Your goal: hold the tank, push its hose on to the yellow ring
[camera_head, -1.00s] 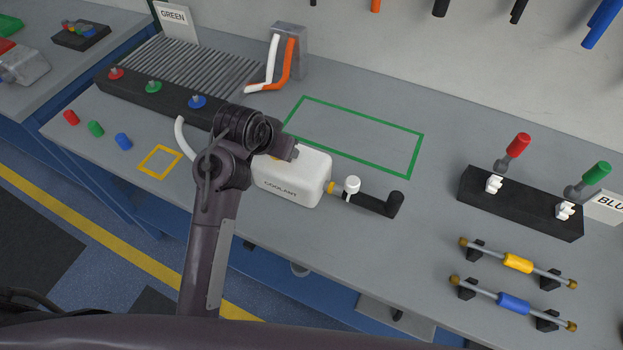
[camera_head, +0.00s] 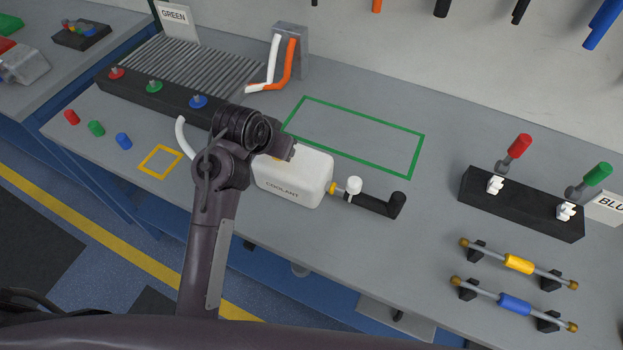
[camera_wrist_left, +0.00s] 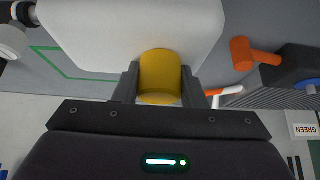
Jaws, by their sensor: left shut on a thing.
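The white tank (camera_head: 295,180), marked COOLANT, stands upright on the bench. My left gripper (camera_head: 277,154) is shut on the tank's yellow cap (camera_wrist_left: 160,76), one finger on each side in the left wrist view. In the head view my wrist hides part of the cap and the tank's left end. A yellow ring (camera_head: 332,188) sits at the tank's right side. A black hose (camera_head: 376,204) with a bent end lies right of it, with a white knob (camera_head: 354,186) near the ring. I cannot tell whether the hose touches the ring. My right gripper is not in view.
A white curved tube (camera_head: 181,132) rises left of my wrist. A green outline (camera_head: 370,130) behind the tank is bare. A black lever block (camera_head: 520,203) and rods with yellow (camera_head: 519,264) and blue (camera_head: 514,303) sleeves stand at right. A roller rack (camera_head: 195,65) stands at back left.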

